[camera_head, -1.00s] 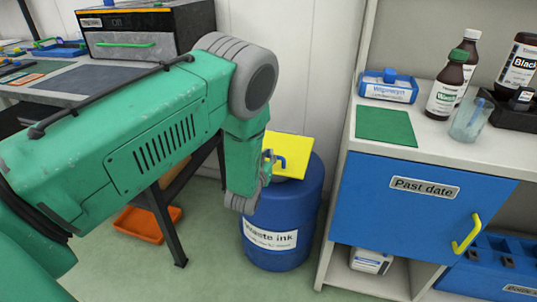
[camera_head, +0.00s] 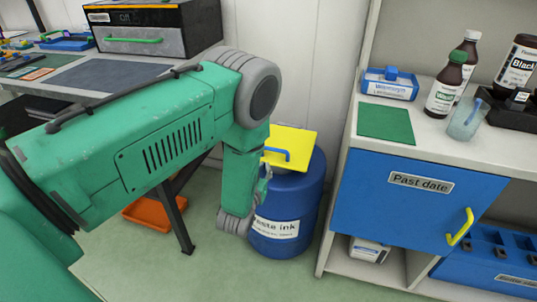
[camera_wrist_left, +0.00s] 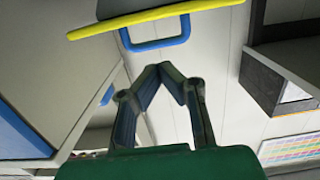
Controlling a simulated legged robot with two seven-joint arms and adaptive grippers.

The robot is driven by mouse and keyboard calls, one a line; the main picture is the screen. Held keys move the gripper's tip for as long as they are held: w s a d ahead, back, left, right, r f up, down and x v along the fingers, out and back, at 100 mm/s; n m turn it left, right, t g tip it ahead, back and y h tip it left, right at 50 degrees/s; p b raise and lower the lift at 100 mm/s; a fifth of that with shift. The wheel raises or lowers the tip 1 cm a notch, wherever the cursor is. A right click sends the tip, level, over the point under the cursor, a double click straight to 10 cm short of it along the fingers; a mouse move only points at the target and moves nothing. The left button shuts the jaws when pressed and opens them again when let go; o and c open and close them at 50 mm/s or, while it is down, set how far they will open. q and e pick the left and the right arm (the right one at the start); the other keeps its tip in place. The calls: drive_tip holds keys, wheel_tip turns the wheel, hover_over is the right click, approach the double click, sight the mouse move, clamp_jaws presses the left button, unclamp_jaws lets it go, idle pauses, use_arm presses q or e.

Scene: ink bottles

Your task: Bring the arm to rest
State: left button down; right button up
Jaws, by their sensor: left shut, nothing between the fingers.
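My left arm is green and reaches in from the left in the head view, its forearm hanging down in front of the blue waste ink drum (camera_head: 300,205). My left gripper (camera_head: 265,183) is small and partly hidden beside the drum. In the left wrist view the two fingertips (camera_wrist_left: 166,68) meet, with nothing between them. The drum's yellow lid (camera_head: 298,142) has a blue handle (camera_head: 277,153) and sits tilted on top. The lid's yellow edge (camera_wrist_left: 155,17) and blue handle (camera_wrist_left: 155,44) show above the fingers in the left wrist view, apart from them. My right gripper is out of view.
On the right, a shelf unit has a blue "Past date" door (camera_head: 400,205) with a yellow handle. Brown bottles (camera_head: 447,85), a glass beaker (camera_head: 465,120) and a green mat (camera_head: 386,124) are on top. An orange tray (camera_head: 150,212) lies under the left workbench.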

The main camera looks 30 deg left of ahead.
use_arm(q)
drive_tip(key=s+d+f+m+g+h+p, duration=0.15)
drive_tip(key=s+f+g, duration=0.3)
drive_tip(key=s, duration=0.45)
drive_tip(key=s+d+f+m+g+h+p, duration=0.1)
drive_tip(key=s+d+f+g+h, duration=0.15)
drive_tip(key=s+g, duration=0.45)
drive_tip(key=s+d+r+g, duration=0.1)
drive_tip(key=s+g, duration=0.1)
drive_tip(key=s, duration=0.8)
drive_tip(key=s+d+m+g+p, duration=0.1)
drive_tip(key=s+d+g, duration=0.1)
drive_tip(key=s, duration=0.8)
drive_tip(key=shift+s+d+r+p, duration=0.2)
drive_tip(key=shift+s+r+p, duration=0.1)
drive_tip(key=shift+r, duration=0.05)
